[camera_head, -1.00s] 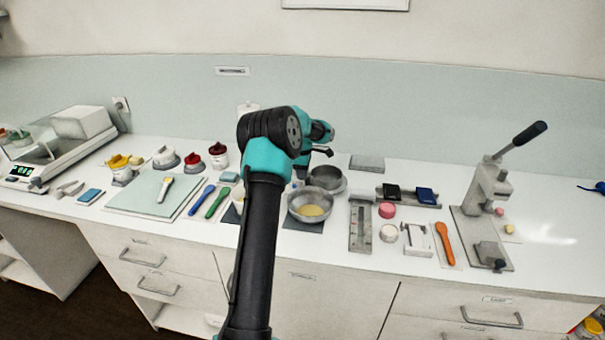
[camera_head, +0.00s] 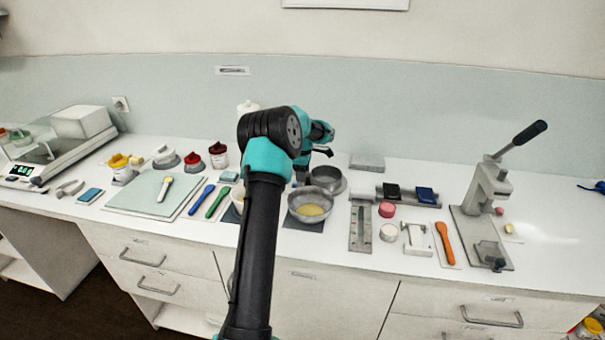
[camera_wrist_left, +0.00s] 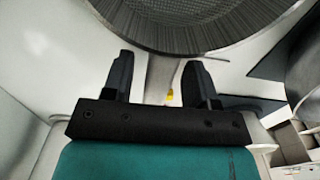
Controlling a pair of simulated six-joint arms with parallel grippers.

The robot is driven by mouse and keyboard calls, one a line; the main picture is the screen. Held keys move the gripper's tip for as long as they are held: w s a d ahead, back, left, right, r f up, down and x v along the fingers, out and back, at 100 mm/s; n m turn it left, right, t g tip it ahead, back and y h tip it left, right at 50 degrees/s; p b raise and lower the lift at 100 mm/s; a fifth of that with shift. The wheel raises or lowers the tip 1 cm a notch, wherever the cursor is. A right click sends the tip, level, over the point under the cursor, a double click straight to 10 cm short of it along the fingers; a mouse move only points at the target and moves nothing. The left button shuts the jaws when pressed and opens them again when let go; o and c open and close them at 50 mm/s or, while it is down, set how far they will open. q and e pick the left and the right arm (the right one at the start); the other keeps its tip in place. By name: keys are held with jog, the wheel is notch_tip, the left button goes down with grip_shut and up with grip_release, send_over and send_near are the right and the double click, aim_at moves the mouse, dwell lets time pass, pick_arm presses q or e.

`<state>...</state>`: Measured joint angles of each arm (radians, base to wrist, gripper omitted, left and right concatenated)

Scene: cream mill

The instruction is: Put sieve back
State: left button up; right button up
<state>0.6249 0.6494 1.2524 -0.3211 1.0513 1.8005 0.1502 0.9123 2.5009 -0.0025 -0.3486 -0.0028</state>
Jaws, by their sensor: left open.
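A grey round metal vessel, which looks like the sieve (camera_head: 327,179), stands on the counter behind a steel bowl (camera_head: 309,208) with yellow powder in it. In the left wrist view a round, ridged grey wall with a fine-textured inside, probably the sieve (camera_wrist_left: 185,38), fills the top, just beyond the fingertips. My right gripper is not in view.
My left arm hides part of the counter left of the bowl. Blue and green spatulas (camera_head: 217,202) lie left of it. A grey ruler-like plate (camera_head: 360,228), small jars and an orange spatula (camera_head: 444,243) lie right. A lever press (camera_head: 490,200) stands farther right.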

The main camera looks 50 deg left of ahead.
pick_arm(q)
notch_tip(320, 180, up, 12)
dwell(0.6)
jog(key=shift+r, duration=0.1)
dwell(0.4)
